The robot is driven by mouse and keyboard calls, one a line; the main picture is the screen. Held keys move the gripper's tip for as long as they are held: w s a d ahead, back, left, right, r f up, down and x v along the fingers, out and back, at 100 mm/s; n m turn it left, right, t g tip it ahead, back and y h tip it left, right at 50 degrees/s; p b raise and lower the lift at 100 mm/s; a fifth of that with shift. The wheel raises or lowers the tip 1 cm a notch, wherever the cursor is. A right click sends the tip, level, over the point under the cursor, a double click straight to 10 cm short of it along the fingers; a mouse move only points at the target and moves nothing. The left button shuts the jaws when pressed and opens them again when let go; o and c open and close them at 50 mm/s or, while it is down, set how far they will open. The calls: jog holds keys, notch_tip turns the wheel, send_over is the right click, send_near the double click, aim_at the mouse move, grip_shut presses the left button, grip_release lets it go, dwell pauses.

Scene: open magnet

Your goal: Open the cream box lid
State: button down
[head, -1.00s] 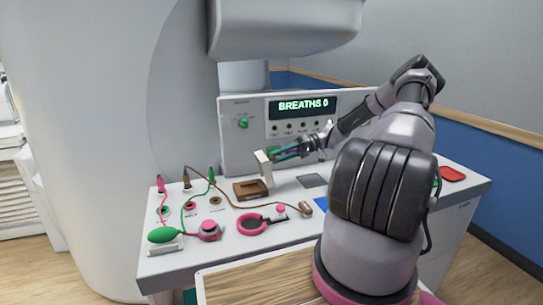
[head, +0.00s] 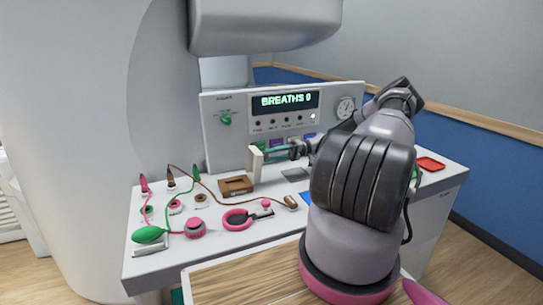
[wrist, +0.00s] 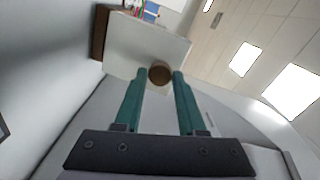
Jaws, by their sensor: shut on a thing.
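The cream lid (head: 255,164) stands about upright at the right edge of the brown box (head: 235,186), whose top is uncovered in the head view. In the wrist view the lid (wrist: 130,48) faces me with a round brown knob (wrist: 160,73). My gripper (head: 268,154) reaches from the right to the lid's right face. Its two teal fingers are shut on the knob, one on each side. A brown part of the box (wrist: 99,30) shows past the lid in the wrist view.
The white console panel (head: 225,140) with the BREATHS 0 display rises close behind. A green bulb (head: 149,235), a pink ring (head: 237,220) and cables lie in front and left. A red tray (head: 430,164) is at the far right.

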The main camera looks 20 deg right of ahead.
jog(key=shift+s+a+f, duration=0.15)
jog(key=shift+f, duration=0.25)
jog(key=c, duration=0.5)
grip_release()
jog(key=shift+r, duration=0.1)
jog(key=d, duration=1)
jog(key=shift+d, duration=0.4)
jog(key=shift+r, duration=0.1)
